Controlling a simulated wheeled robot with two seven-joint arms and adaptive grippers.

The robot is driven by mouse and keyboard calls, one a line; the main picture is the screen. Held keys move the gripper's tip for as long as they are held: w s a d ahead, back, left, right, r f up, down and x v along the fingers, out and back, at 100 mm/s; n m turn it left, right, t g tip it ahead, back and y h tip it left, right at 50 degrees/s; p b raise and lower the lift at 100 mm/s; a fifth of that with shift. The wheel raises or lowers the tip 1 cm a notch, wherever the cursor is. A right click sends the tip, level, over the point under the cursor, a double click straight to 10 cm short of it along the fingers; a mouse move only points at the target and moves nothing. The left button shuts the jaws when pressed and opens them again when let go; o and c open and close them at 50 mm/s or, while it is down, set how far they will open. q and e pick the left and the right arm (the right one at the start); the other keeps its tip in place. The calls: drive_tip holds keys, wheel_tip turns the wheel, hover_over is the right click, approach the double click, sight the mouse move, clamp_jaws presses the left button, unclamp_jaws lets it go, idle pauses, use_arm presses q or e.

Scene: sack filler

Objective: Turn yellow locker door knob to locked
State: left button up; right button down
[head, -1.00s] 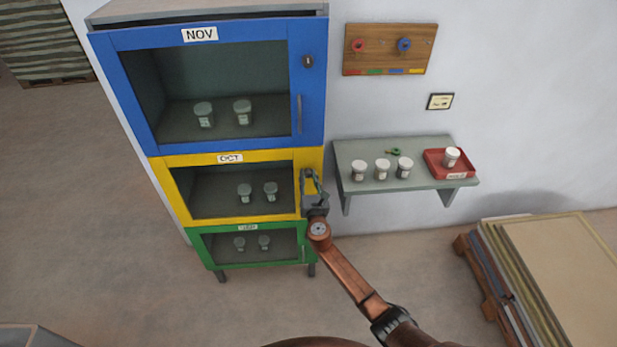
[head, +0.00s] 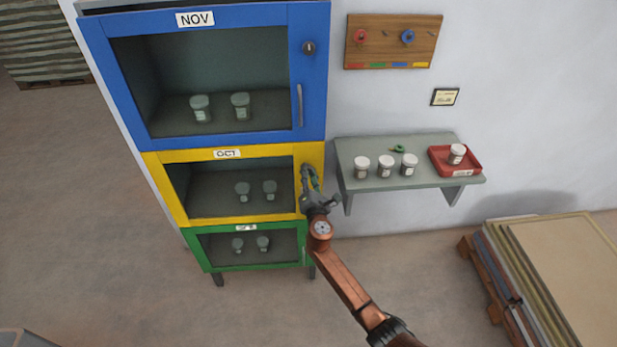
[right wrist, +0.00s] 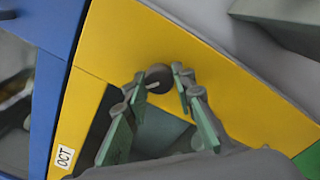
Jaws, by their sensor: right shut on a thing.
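The yellow locker door (head: 232,222), labelled OCT, is shut in the middle of the cabinet. Its round dark knob (right wrist: 158,76) has a pale mark and shows at the fingertips in the right wrist view; in the head view my gripper hides it. My right gripper (head: 308,173) is at the upper right of the yellow door. In the right wrist view its fingertips (right wrist: 156,81) stand on either side of the knob, shut on it. My left gripper is not in view.
A blue NOV door (head: 313,110) is above and a green door (head: 285,227) below. A grey shelf (head: 412,180) with several white jars and a red tray (head: 470,168) is close to the right. A key board (head: 385,50) hangs above it. Stacked panels (head: 560,260) stand at lower right.

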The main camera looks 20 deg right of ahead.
use_arm(q)
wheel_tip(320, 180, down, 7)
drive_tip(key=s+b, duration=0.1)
drive_tip(key=b, duration=0.5)
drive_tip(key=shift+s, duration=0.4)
use_arm(e)
drive_tip(key=m, duration=1.1)
drive_tip(key=shift+h, duration=0.4)
drive_tip(key=c, duration=1.6)
unclamp_jaws()
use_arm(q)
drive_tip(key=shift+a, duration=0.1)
